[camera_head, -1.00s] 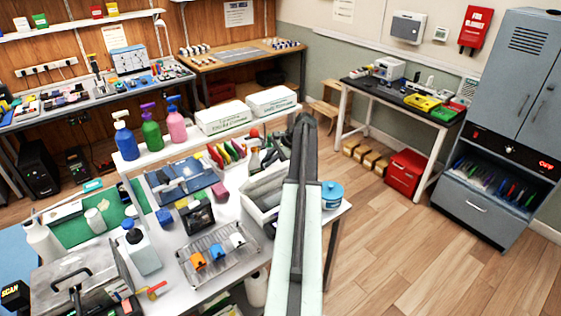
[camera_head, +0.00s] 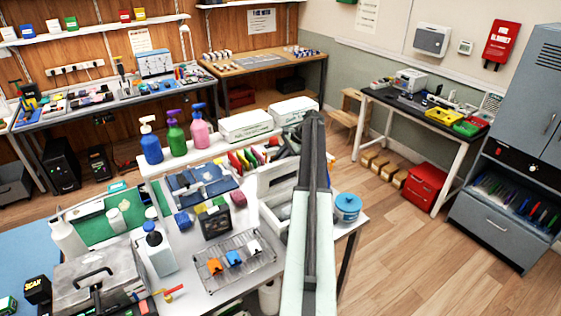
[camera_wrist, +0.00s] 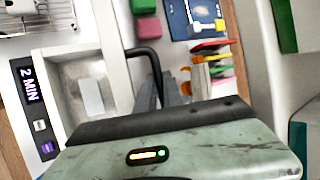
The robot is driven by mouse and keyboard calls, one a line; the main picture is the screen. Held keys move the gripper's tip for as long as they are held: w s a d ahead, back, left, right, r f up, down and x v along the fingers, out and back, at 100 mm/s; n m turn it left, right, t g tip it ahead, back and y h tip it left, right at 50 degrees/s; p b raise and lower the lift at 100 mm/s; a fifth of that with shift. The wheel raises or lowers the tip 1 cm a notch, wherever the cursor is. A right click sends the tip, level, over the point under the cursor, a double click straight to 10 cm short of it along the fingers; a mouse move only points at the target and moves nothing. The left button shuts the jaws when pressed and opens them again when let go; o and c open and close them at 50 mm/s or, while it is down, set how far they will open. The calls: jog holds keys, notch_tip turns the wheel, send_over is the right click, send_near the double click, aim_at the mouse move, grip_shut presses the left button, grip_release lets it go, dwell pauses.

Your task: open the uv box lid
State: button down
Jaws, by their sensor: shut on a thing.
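The white UV box (camera_head: 268,222) stands at the right part of the white bench in the head view, partly hidden by my arm. Its "2 MIN" panel (camera_wrist: 32,85) shows at the left of the wrist view. The box is open, and its pale grey interior (camera_wrist: 85,85) shows. The white lid (camera_head: 277,176) is raised; the wrist view shows it nearly edge-on (camera_wrist: 112,45). A black bar handle (camera_wrist: 148,55) stands out from the lid. My gripper (camera_wrist: 160,90) is shut on this handle; the exact contact is partly hidden by the gripper body.
Coloured folders (camera_head: 250,158) stand close behind the box. A wire rack (camera_head: 235,258) with small coloured pieces lies to its left. A blue round tub (camera_head: 347,207) stands to its right near the bench edge. White cartons (camera_head: 245,125) are behind. Open floor lies to the right.

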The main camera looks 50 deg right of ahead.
jog(key=shift+w+d+f, duration=0.1)
jog(key=shift+w+d, duration=0.05)
jog(key=shift+w, duration=0.15)
jog(key=c, duration=1.8)
grip_release()
jog(key=shift+o, duration=0.2)
jog(key=p+v, duration=0.6)
jog(key=v, duration=0.1)
jog(key=shift+s+r, duration=0.2)
jog(key=shift+r, duration=0.1)
jog(key=shift+d, duration=0.1)
